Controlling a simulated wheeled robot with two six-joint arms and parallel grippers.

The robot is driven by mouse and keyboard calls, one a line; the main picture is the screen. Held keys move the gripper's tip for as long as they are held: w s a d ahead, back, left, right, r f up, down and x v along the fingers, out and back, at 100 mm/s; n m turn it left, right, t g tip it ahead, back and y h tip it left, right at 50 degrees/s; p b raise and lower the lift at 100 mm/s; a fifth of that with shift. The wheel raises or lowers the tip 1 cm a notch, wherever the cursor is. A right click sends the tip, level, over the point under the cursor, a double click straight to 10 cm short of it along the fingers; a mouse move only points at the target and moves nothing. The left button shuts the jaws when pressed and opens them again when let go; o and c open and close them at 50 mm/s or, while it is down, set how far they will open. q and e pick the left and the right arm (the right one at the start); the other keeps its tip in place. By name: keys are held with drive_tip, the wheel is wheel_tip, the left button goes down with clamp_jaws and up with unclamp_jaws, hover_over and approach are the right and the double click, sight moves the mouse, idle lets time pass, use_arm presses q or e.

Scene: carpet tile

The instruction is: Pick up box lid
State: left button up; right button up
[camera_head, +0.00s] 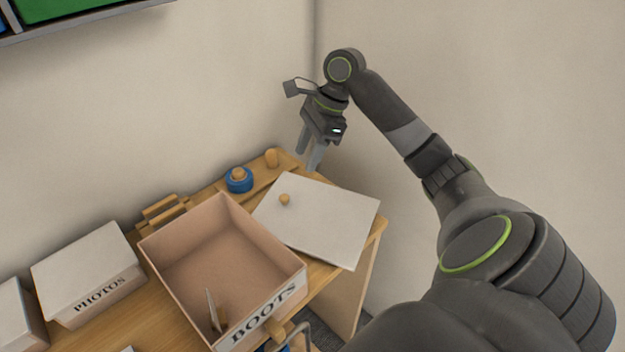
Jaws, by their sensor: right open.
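The box lid (325,222) is a flat white panel with a small round wooden knob (284,199) near its left side. It lies at the right end of the wooden table, close beside the open box (168,260) marked BOOTS. My right gripper (309,160) is open and empty, pointing down above the back edge of the lid, with its fingertips apart from the knob. My left gripper is not in view.
Inside the BOOTS box is a small upright item (214,312). A closed box marked PHOTOS (88,270) stands to the left. Walls close off the back and right.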

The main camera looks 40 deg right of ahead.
sight(284, 196)
drive_tip(key=x, duration=0.8)
drive_tip(key=shift+w, duration=0.2)
drive_tip(key=x, duration=0.3)
drive_tip(key=p+x, duration=0.1)
drive_tip(key=x, duration=0.1)
drive_tip(key=shift+w+f, duration=0.1)
drive_tip(key=shift+w, duration=0.3)
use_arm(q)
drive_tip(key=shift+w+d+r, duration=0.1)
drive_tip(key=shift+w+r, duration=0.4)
use_arm(e)
clamp_jaws()
